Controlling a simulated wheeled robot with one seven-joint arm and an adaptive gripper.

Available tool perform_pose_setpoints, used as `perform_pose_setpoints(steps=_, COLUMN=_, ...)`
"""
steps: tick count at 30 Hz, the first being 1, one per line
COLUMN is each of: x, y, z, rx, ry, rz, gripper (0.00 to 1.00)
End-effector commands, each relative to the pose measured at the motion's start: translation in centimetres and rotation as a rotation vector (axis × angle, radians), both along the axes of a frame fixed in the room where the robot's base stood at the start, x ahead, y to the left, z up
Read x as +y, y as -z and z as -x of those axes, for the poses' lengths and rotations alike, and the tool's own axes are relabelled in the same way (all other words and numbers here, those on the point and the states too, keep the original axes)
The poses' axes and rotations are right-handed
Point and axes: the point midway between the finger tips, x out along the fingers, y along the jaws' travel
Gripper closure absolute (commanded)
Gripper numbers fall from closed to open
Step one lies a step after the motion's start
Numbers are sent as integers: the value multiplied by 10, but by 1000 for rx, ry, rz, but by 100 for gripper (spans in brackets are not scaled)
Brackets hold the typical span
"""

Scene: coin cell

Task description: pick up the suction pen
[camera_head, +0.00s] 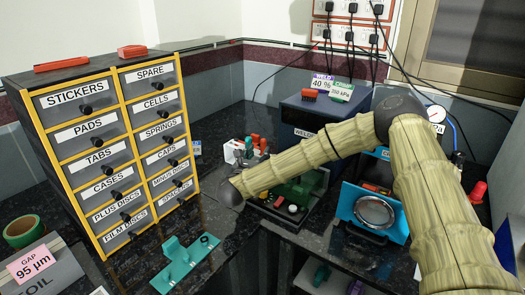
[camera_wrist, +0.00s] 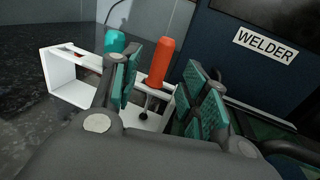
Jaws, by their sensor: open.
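In the wrist view, an orange-handled upright tool (camera_wrist: 161,62), which looks like the suction pen, stands in a white rack (camera_wrist: 62,78). A dark rounded tip shows below it, near the rack's base. A teal-handled tool (camera_wrist: 115,41) stands to its left, partly behind my left finger. My gripper (camera_wrist: 163,80) is open, with teal-padded fingers on either side of the orange handle in the picture. I cannot tell whether they touch it. In the head view, the rack (camera_head: 230,151) and the orange handle (camera_head: 255,139) are behind my arm's end; my fingers are not discernible there.
A dark blue welder (camera_head: 306,112) stands behind and right of the rack. A blue machine (camera_head: 345,205) stands at right. Dark counter is clear behind the rack.

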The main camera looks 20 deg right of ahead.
Motion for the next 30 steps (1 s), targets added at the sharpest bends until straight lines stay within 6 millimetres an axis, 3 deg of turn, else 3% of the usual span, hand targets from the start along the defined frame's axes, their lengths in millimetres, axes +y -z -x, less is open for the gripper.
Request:
perform_pose_setpoints(steps=7, x=-11, y=-2, z=-12, rx=-1, ry=3, rz=1, gripper=55)
perform_pose_setpoints(steps=16, x=-32, y=-2, z=-42, rx=-1, ry=2, rz=-1, gripper=55)
perform_pose_setpoints(steps=26, x=-35, y=-1, z=-47, rx=0, ry=2, rz=0, gripper=55)
perform_pose_setpoints(steps=30, x=-36, y=-1, z=-47, rx=0, ry=2, rz=0, gripper=79)
